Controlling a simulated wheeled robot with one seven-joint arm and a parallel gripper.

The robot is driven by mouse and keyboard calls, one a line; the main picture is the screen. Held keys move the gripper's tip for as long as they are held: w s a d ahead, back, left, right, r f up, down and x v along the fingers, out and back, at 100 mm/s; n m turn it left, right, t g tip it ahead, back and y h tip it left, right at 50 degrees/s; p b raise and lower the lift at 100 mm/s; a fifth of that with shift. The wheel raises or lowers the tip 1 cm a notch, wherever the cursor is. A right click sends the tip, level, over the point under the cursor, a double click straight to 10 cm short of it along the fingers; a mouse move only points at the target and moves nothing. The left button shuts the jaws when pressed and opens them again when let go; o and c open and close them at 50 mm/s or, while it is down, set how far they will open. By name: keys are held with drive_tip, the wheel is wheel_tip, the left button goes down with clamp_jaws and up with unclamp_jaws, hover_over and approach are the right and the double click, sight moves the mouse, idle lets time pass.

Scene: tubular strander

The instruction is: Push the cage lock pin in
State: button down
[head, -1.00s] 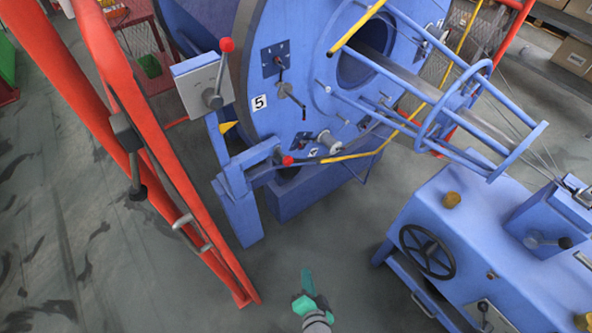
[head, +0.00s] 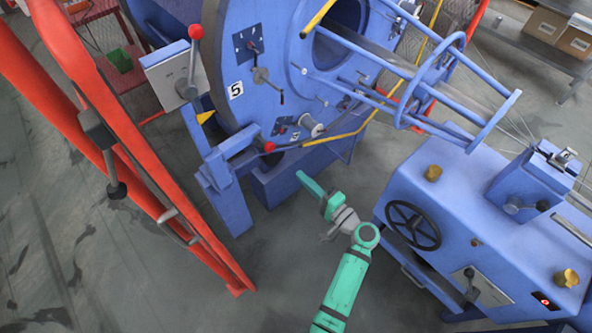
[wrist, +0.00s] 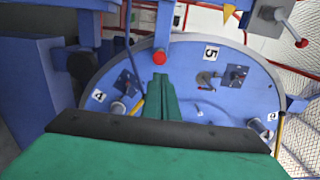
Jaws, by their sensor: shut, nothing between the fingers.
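The cage lock pin appears to be the red-ended pin (head: 269,147) on the blue bracket (head: 232,160) in front of the large blue cage disc (head: 232,55). In the wrist view its round red end (wrist: 159,58) faces me, just above my fingertips. How far the pin sticks out is hard to tell. My green gripper (head: 302,176) is shut and empty, below and to the right of the pin in the head view, apart from it. In the wrist view the closed fingers (wrist: 160,82) point toward the disc.
A control box (head: 187,75) with a red-ball lever stands left of the disc. Red frame bars (head: 130,150) rise at the left. A blue machine with a black handwheel (head: 413,226) stands at the right. The tubular guide cage (head: 430,95) juts out above. Floor between is clear.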

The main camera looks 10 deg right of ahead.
drive_tip(key=x, duration=1.2)
drive_tip(key=shift+w+a, duration=0.2)
drive_tip(key=shift+w, duration=0.1)
drive_tip(key=x, duration=0.3)
drive_tip(key=shift+w+a+f, duration=0.1)
drive_tip(key=shift+w+a, duration=0.05)
drive_tip(key=shift+a, duration=0.05)
drive_tip(key=shift+w+a, duration=0.15)
drive_tip(key=shift+w, duration=0.05)
drive_tip(key=shift+s+d, duration=0.15)
drive_tip(key=shift+d, duration=0.1)
approach(272, 149)
drive_tip(key=v, duration=0.4)
drive_tip(key=shift+d, duration=0.1)
